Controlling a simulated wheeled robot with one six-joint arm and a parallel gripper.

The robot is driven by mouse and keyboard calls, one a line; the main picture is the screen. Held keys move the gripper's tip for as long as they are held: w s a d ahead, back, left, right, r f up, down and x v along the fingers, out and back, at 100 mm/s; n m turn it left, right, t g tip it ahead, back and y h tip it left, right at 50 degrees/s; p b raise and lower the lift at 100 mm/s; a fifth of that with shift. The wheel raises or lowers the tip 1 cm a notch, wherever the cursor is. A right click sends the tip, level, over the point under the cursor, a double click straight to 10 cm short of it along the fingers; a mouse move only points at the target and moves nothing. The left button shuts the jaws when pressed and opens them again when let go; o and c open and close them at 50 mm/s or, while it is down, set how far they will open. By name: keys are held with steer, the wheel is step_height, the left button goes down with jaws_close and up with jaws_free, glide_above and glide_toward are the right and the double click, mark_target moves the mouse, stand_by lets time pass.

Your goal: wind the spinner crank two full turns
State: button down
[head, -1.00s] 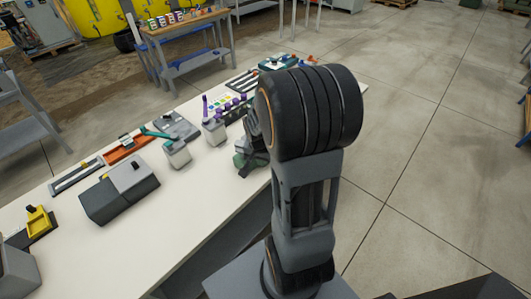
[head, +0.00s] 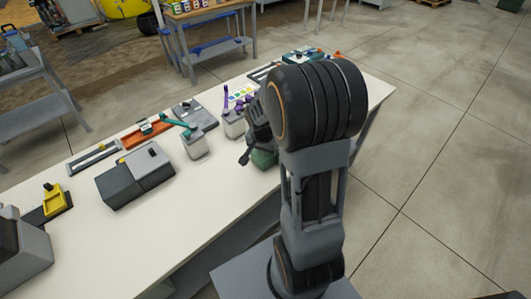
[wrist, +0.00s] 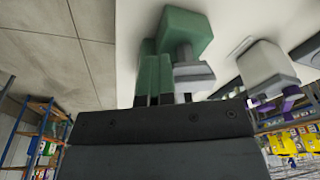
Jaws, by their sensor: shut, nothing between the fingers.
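A grey box with a teal crank-like handle (head: 178,122) stands on the bench left of my arm in the head view. Beside it is a grey box with a purple upright handle (head: 226,97); this box (wrist: 266,66) also shows in the wrist view. A green block (wrist: 185,32) with a grey part lies close ahead of my gripper; its edge (head: 264,158) shows beside my arm. I cannot tell which of these is the spinner crank. My gripper (wrist: 153,99) is shut and empty, close to the green block; whether they touch is unclear.
The white bench (head: 190,225) has clear room along its front. A dark grey box (head: 135,176), an orange slider (head: 146,135) and a yellow fixture (head: 55,201) stand to the left. Open floor lies right of the bench.

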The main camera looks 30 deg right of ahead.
steer(key=shift+w+r, duration=0.15)
steer(key=shift+w, duration=1.65)
steer(key=c, duration=1.9)
jaws_free()
steer(key=o, duration=0.5)
steer(key=shift+o, duration=0.2)
step_height(320, 180, up, 14)
steer(key=s+a, duration=0.1)
steer(key=shift+s+a+b, duration=0.15)
steer(key=shift+a+b, duration=0.2)
steer(key=shift+a, duration=0.05)
